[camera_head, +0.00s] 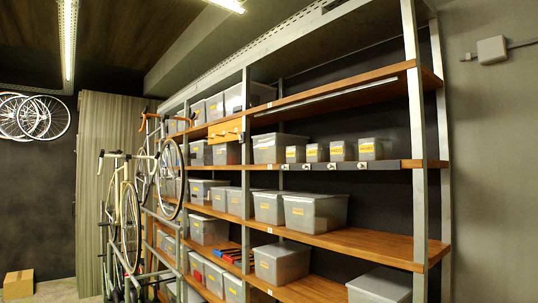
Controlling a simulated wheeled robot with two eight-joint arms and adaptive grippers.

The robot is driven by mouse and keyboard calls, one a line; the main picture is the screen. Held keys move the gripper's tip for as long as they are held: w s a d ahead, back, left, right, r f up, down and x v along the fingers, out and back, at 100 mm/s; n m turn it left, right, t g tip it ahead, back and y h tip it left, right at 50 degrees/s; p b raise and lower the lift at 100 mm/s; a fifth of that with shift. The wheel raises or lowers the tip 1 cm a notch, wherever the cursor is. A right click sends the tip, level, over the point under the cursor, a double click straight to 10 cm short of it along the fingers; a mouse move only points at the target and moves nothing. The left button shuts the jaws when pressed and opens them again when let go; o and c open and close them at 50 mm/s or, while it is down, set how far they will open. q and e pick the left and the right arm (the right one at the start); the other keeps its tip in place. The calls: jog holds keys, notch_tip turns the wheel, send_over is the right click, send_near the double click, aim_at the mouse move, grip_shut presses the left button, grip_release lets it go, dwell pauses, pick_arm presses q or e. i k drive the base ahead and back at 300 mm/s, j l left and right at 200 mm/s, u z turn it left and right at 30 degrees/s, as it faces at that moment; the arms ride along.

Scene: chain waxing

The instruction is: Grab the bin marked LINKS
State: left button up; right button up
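Several lidded grey bins with small orange labels stand on a tall shelving rack. The lettering is too small to read, so I cannot tell which bin is marked LINKS. A row of smaller bins stands on the dark-edged middle shelf, from a small bin (295,154) at its left to a wider bin (375,149) at its right. A larger bin (268,148) is left of them. Two big bins, a left one (269,207) and a right one (316,213), sit one shelf lower. Neither of my grippers is in view.
Wooden shelf boards (370,244) and a metal upright (416,150) frame the bins. Bicycles (127,215) hang or stand at the rack's left end. A cardboard box (18,284) is at the lower left. The middle shelf's right end is bare.

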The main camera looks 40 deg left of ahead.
aim_at(315, 152)
jog(key=i+j+u, duration=0.2)
jog(key=j, duration=0.2)
jog(key=j+u, duration=0.2)
jog(key=j, duration=0.15)
jog(key=i+j+u, duration=0.2)
jog(key=j, duration=0.15)
